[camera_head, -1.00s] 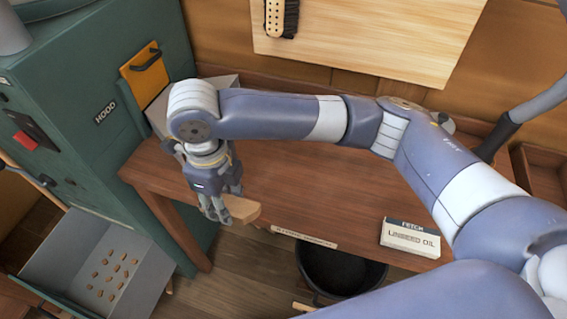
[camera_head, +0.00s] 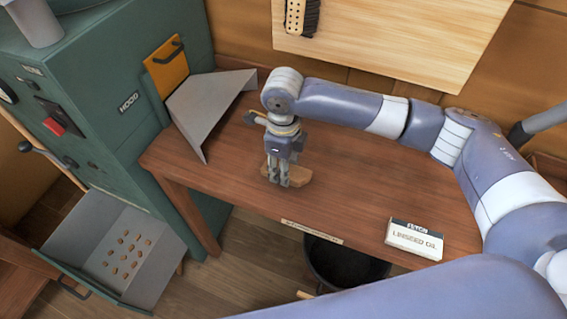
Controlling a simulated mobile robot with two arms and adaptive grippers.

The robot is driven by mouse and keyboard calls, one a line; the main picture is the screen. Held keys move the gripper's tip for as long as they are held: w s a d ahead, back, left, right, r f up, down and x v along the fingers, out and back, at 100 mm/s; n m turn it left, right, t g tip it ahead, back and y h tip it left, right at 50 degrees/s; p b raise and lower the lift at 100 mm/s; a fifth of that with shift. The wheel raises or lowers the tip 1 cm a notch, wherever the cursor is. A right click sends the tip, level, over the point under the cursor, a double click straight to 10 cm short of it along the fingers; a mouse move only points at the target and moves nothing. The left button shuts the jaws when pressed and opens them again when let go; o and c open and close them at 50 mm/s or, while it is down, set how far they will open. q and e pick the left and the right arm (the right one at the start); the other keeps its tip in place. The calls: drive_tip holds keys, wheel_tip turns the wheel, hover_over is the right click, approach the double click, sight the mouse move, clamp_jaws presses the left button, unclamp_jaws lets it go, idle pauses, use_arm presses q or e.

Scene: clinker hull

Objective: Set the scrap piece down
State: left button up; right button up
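The scrap piece (camera_head: 300,177) is a small, light brown wooden piece over the left half of the brown workbench (camera_head: 350,190). My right gripper (camera_head: 278,184) points down with its fingers around the scrap piece, which shows on both sides of them. The gripper looks shut on it. The piece is low at the bench surface; I cannot tell whether its whole underside touches. The fingers hide its middle. My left gripper is not in view.
A grey metal chute (camera_head: 205,105) stands at the bench's back left beside the green cabinet (camera_head: 100,130). A linseed oil box (camera_head: 414,240) sits at the front right edge. A dark bucket (camera_head: 345,265) is below the front edge. Bench between piece and box is clear.

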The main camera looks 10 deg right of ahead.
drive_tip(key=shift+f, duration=0.1)
drive_tip(key=o, duration=1.1)
wheel_tip(320, 180, up, 12)
drive_tip(key=shift+a+r+b, duration=0.1)
drive_tip(key=shift+r+b, duration=0.05)
drive_tip(key=shift+b, duration=0.75)
